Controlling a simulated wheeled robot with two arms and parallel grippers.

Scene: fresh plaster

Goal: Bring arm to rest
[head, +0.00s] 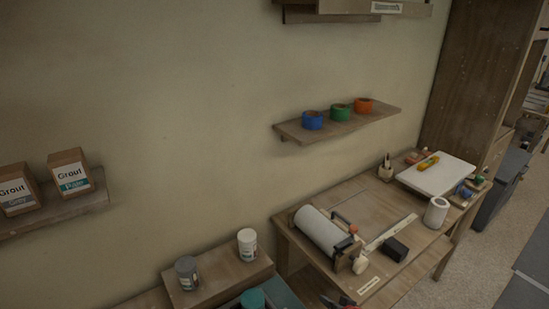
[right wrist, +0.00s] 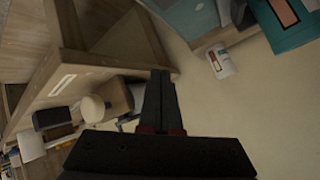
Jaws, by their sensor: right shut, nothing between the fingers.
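My right gripper (right wrist: 160,80) points forward in the right wrist view, its dark fingers together with nothing between them. In the head view only a small red and dark part of it (head: 343,303) shows at the bottom edge, in front of the wooden table (head: 350,205). Most of my right arm is out of view. My left gripper and arm do not show.
The table holds a white roll (head: 322,232), a black block (head: 396,249) and a white board (head: 437,174). A wall shelf (head: 350,127) carries three tape rolls. Two jars (head: 247,245) (head: 187,273) stand on a lower wooden surface. Grout boxes (head: 70,173) sit left.

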